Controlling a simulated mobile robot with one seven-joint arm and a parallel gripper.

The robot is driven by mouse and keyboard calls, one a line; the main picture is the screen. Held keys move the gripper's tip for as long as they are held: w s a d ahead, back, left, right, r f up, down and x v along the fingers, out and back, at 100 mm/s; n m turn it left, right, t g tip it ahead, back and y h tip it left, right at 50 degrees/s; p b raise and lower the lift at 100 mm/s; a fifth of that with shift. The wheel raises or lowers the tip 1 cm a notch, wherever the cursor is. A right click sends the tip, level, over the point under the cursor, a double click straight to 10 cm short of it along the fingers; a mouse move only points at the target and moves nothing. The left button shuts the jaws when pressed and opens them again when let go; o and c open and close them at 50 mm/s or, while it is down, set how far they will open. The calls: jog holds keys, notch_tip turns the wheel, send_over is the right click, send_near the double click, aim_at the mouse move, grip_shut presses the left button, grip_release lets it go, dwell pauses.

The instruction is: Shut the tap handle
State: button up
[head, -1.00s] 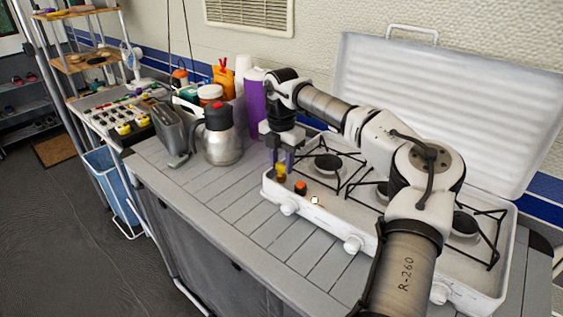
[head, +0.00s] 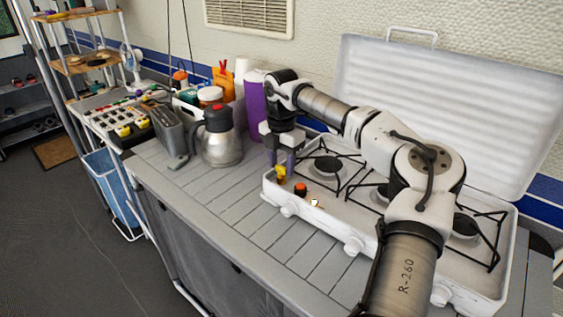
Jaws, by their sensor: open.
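A small yellow piece (head: 281,173), which may be the tap handle, is at the left front corner of the white camping stove (head: 330,222). My gripper (head: 281,164) points down over that corner. Its fingers are open, with their tips right at the yellow piece. The fingers partly hide it, and I cannot tell whether they touch it. A small orange-red piece (head: 300,188) and a small pale piece (head: 314,203) are just to its right on the stove.
The stove's lid (head: 440,110) stands open behind my arm. A steel jug (head: 220,140) and a grey container (head: 169,130) stand to the left, with a purple bottle (head: 254,105) behind. The slatted counter (head: 215,190) in front is clear.

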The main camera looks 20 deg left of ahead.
aim_at(281, 166)
notch_tip(281, 166, up, 14)
jog(key=b, duration=0.1)
dwell(0.4)
jog(key=shift+f, duration=0.1)
